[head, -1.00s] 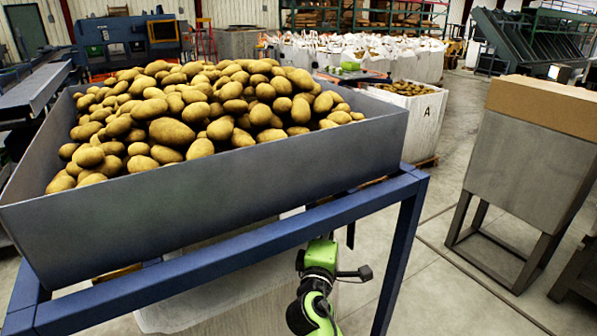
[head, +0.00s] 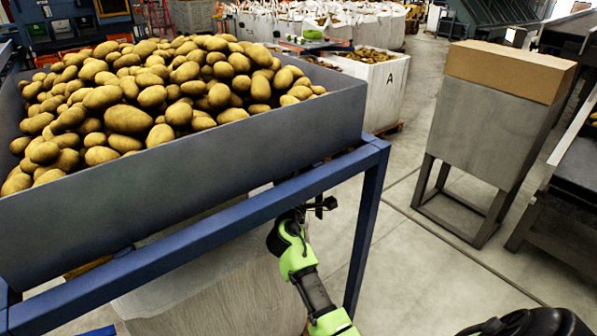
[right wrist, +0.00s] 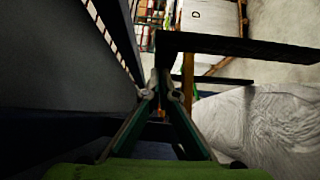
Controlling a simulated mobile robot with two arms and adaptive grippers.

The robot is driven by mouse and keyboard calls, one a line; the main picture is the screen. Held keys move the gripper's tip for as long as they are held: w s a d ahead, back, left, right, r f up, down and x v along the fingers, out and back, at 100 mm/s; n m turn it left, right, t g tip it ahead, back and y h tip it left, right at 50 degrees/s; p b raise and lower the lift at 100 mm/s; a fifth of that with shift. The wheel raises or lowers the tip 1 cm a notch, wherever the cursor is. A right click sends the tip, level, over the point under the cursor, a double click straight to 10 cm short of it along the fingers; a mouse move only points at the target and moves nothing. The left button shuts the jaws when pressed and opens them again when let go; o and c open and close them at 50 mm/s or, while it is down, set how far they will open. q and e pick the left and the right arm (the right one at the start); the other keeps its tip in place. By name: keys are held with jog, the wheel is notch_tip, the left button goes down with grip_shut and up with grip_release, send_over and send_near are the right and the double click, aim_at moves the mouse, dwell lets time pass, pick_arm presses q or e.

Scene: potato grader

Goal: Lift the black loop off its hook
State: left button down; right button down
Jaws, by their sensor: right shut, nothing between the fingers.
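My right gripper (right wrist: 162,84) has its two fingers together with nothing between them in the right wrist view. In the head view the green and black right arm reaches up under the blue frame, and its dark end (head: 318,206) is close below the frame's rail; the fingertips are not clear there. I cannot make out the black loop or its hook for certain. A dark flat bar (right wrist: 240,46) crosses just beyond the fingertips in the right wrist view, and I cannot tell whether it belongs to the loop. My left gripper is not in view.
A grey hopper (head: 200,170) full of potatoes sits on the blue frame (head: 369,220). A pale bag (head: 215,285) hangs or stands below it; it also shows in the right wrist view (right wrist: 275,125). A grey stand (head: 478,130) is to the right. Floor between is clear.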

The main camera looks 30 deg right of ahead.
dwell(0.3)
jog(key=w+d+f+m+p, duration=0.1)
jog(key=d+p, duration=0.1)
jog(key=d, duration=1)
jog(key=shift+y, duration=0.4)
jog(key=shift+s, duration=0.1)
